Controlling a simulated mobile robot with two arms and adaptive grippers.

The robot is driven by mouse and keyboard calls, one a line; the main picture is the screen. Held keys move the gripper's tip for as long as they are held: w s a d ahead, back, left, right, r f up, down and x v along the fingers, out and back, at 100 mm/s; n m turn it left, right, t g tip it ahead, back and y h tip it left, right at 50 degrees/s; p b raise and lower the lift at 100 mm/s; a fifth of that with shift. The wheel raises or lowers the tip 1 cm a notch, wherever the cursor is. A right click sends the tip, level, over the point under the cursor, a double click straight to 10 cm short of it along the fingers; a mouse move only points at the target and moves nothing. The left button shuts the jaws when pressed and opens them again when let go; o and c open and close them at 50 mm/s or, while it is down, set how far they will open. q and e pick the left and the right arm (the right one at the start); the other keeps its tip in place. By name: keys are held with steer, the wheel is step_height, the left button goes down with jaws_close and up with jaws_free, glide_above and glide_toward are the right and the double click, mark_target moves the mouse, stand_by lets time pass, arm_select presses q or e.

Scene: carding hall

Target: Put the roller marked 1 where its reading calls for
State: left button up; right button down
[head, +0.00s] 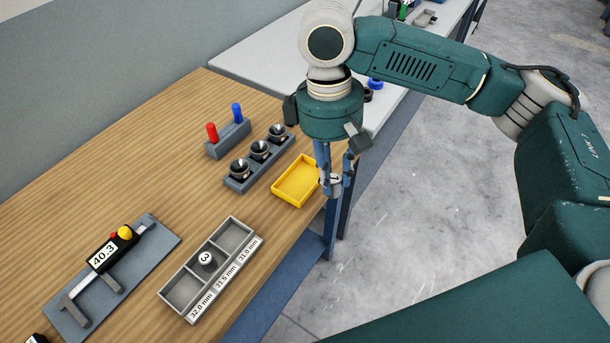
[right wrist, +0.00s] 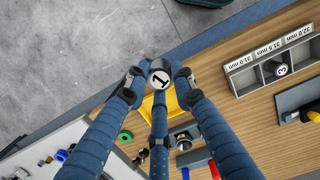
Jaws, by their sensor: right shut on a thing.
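The roller marked 1 (right wrist: 160,78) is held between the fingers of my right gripper (head: 332,182), its numbered end facing the wrist camera. In the head view the gripper is above the table's right edge, beside the yellow tray (head: 278,197); the fingers largely hide the roller. A grey sorting tray (head: 191,252) has three compartments labelled 32.0 mm, 31.5 mm and 31.0 mm. A roller marked 3 (head: 205,258) is in the middle one, 31.5 mm; the other two look empty. The caliper (head: 103,254) displays 40.3, with nothing between its jaws. My left gripper is out of view.
A grey rack (head: 236,184) with three black cups stands behind the yellow tray. A block (head: 228,143) with a red and a blue peg is behind it. A pale bench (head: 270,60) lies farther back. Open floor is right of the wooden table (head: 150,170).

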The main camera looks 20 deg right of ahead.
steer(key=w+a+r+n+t+b, duration=0.1)
steer(key=w+r+n, duration=0.2)
steer(key=w+n, duration=0.75)
steer(key=w+a+r+n+t, duration=0.15)
steer(key=w+n, duration=0.25)
steer(key=n, duration=1.3)
arm_select(q)
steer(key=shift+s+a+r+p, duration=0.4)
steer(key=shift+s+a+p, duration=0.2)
steer(key=shift+p, duration=0.15)
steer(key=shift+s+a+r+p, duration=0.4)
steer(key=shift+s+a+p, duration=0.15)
steer(key=shift+p, duration=0.2)
arm_select(e)
steer(key=shift+y, duration=0.3)
steer(key=shift+d+f, duration=0.2)
steer(key=shift+f, duration=9.25)
steer(key=shift+f, duration=0.1)
steer(key=c, duration=1.4)
jaws_free()
steer(key=shift+c, duration=0.2)
